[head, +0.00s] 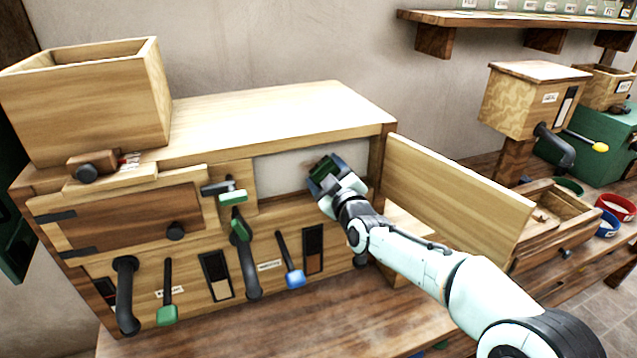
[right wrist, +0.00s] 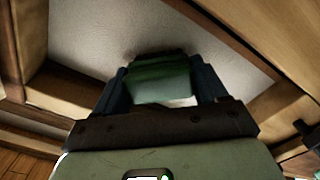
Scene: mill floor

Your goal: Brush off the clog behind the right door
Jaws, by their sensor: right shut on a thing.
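The right door (head: 455,190) of the wooden cabinet stands wide open, swung out to the right. Behind it is an open compartment with a pale back wall (head: 282,170), which also shows in the right wrist view (right wrist: 85,38). My right gripper (head: 326,174) is at this opening, shut on a green block-shaped thing, likely the brush (right wrist: 160,80). Its far end is near the pale wall; I cannot tell whether it touches. A dark patch shows just beyond it, perhaps shadow, bristles or clog. No clog is clearly visible. My left gripper is out of view.
The left door (head: 130,222) is shut. Levers with green and blue ends, including a blue one (head: 295,278), stick out of the cabinet front. A wooden hopper (head: 90,100) stands on top. A drawer box (head: 555,215) and a red ring-shaped item (head: 617,206) lie to the right.

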